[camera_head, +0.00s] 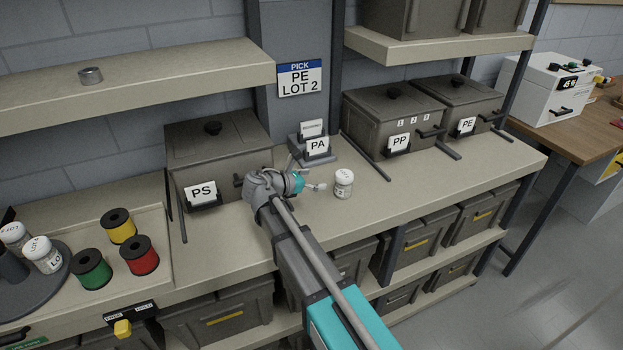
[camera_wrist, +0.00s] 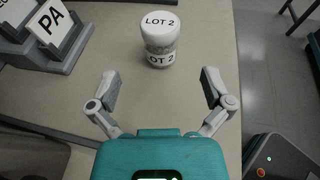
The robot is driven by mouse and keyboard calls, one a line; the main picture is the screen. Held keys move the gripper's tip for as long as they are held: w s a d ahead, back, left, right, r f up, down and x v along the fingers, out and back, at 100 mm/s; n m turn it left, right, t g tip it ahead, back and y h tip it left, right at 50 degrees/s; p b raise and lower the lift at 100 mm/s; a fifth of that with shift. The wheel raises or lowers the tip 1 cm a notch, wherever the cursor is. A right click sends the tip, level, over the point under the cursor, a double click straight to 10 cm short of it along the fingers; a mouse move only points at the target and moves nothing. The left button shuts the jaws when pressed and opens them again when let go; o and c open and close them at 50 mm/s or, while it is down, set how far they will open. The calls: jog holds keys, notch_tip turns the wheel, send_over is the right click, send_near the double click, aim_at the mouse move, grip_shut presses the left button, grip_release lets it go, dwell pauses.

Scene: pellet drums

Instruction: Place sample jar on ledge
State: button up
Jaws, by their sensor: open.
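The sample jar (camera_head: 344,184) is white-lidded and stands upright on the beige ledge (camera_head: 420,185), in front of the PA card holder. In the wrist view the jar (camera_wrist: 160,40) shows "LOT 2" on its lid and on its side label. My gripper (camera_head: 312,184) is just left of the jar in the head view. In the wrist view my gripper (camera_wrist: 160,88) is open and empty, its two fingers spread wide. The jar is ahead of the fingertips, apart from them and roughly centred between them.
A PS bin (camera_head: 220,155) stands left of my gripper; PP (camera_head: 393,115) and PE (camera_head: 470,100) bins stand at right. A PA card holder (camera_head: 314,148) is behind. Coloured spools (camera_head: 118,226) and a turntable (camera_head: 40,285) with jars are at left. The ledge right of the jar is clear.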

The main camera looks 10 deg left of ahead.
dwell(0.4)
jog(key=d+f+m+g, duration=0.1)
jog(key=d+m, duration=0.1)
jog(key=d, duration=0.1)
jog(key=s+d+f+m+g, duration=0.1)
jog(key=d+f+m, duration=0.1)
jog(key=d, duration=0.2)
jog(key=d+f+m+g+y, duration=0.1)
jog(key=d+m, duration=0.1)
jog(key=d, duration=0.2)
jog(key=shift+s+f+g, duration=0.3)
jog(key=shift+s+g, duration=0.05)
jog(key=shift+g, duration=0.05)
jog(key=s+d+f+m+g, duration=0.1)
jog(key=d+m, duration=0.1)
jog(key=s+d+f+m+g+y, duration=0.1)
jog(key=d+m, duration=0.1)
jog(key=d, duration=0.1)
jog(key=s+d+f+m, duration=0.1)
jog(key=d, duration=0.2)
jog(key=shift+s+f+m+g+y, duration=0.25)
jog(key=shift+f+m+g+y, duration=0.05)
jog(key=shift+f+m+g, duration=0.1)
jog(key=s+d+f+m+g+y, duration=0.4)
jog(key=s+d+m+y, duration=0.3)
jog(key=s+d+m, duration=0.4)
jog(key=s+m, duration=0.1)
jog(key=m, duration=0.3)
jog(key=shift+s+f+y, duration=0.3)
jog(key=shift+s+f, duration=0.05)
